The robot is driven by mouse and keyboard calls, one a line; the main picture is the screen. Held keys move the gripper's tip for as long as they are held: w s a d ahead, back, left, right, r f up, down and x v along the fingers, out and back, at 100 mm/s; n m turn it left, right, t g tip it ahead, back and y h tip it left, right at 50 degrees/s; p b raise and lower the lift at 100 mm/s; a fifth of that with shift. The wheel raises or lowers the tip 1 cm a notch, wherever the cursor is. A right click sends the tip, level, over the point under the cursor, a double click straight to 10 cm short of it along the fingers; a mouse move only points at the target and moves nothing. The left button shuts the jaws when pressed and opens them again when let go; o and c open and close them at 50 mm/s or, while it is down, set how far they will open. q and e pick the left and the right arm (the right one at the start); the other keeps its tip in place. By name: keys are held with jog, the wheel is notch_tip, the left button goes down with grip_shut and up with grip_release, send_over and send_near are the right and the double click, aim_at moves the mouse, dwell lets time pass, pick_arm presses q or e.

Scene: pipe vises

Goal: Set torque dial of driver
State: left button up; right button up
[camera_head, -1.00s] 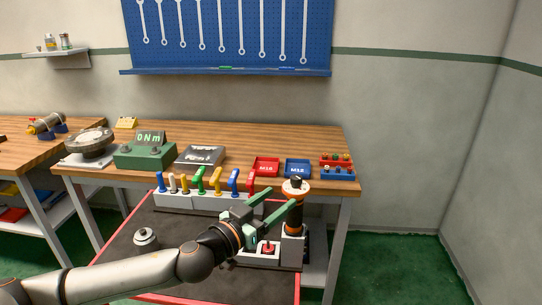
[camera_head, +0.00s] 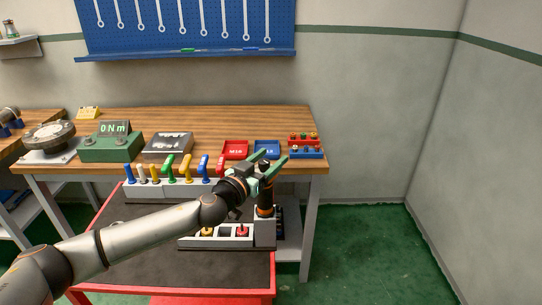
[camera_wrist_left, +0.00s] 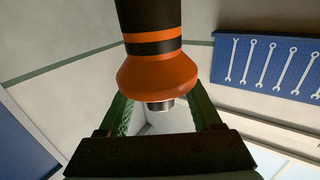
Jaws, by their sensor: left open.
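The driver (camera_head: 265,197) stands upright at the right end of the cart, black with orange bands. In the left wrist view the driver (camera_wrist_left: 152,48) shows a black body, a flared orange collar and a short grey metal end. My left gripper (camera_head: 270,157) is at the driver's top, its green fingers open. In the left wrist view the driver's grey end sits between the open fingers (camera_wrist_left: 160,118), with a gap visible on both sides. The torque dial is not clearly visible; the gripper covers the driver's top in the head view. My right gripper is out of view.
The driver stands in a grey-white dock (camera_head: 220,231) with a red button on the red-edged cart (camera_head: 170,273). Coloured handles (camera_head: 170,168) stand in a rack behind my arm. The wooden bench (camera_head: 210,121) carries a green 0 Nm display (camera_head: 112,146), a red tray (camera_head: 235,150) and a blue tray (camera_head: 267,148).

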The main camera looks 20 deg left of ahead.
pick_arm(q)
jog(key=shift+w+d, duration=0.15)
jog(key=shift+w, duration=0.2)
grip_shut()
dwell(0.4)
